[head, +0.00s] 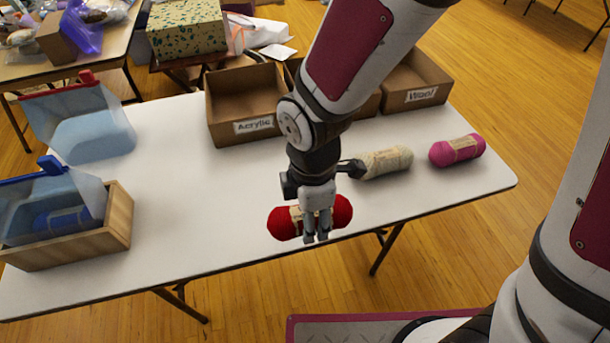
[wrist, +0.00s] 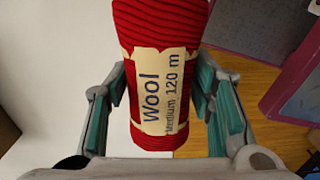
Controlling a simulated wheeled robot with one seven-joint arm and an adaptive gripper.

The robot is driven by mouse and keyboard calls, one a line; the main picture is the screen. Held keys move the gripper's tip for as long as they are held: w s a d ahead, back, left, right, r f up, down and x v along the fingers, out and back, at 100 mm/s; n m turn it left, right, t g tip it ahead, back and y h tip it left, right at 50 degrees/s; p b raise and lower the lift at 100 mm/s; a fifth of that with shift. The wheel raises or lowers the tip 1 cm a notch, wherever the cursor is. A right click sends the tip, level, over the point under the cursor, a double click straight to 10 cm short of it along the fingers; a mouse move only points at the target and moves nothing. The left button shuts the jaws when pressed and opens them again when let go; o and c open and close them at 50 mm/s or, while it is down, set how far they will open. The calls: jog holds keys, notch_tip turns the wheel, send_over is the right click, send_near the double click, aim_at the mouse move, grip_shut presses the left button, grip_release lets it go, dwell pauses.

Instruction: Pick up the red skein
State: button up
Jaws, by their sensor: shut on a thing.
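The red skein (head: 284,222) is near the table's front edge in the head view, partly hidden by my gripper. My gripper (head: 316,237) is over its middle, with the fingers pointing down. In the wrist view the red skein (wrist: 160,30) lies between the two fingers of my gripper (wrist: 163,112), and its cream label reads "Wool Medium 120 m". The fingers are shut on the skein's sides. I cannot tell whether the skein touches the table.
A cream skein (head: 387,162) and a pink skein (head: 457,150) lie to the right on the white table (head: 190,190). Open boxes labelled "Acrylic" (head: 253,127) and "Wool" (head: 422,95) stand behind.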

jog(key=s, duration=0.1)
jog(key=s+p, duration=0.2)
jog(key=shift+s+d+r, duration=0.1)
jog(key=shift+d+r, duration=0.2)
jog(key=shift+s+p, duration=0.1)
jog(key=shift+p, duration=0.55)
jog(key=s+p, duration=0.2)
jog(key=p, duration=0.4)
jog(key=shift+d, duration=0.15)
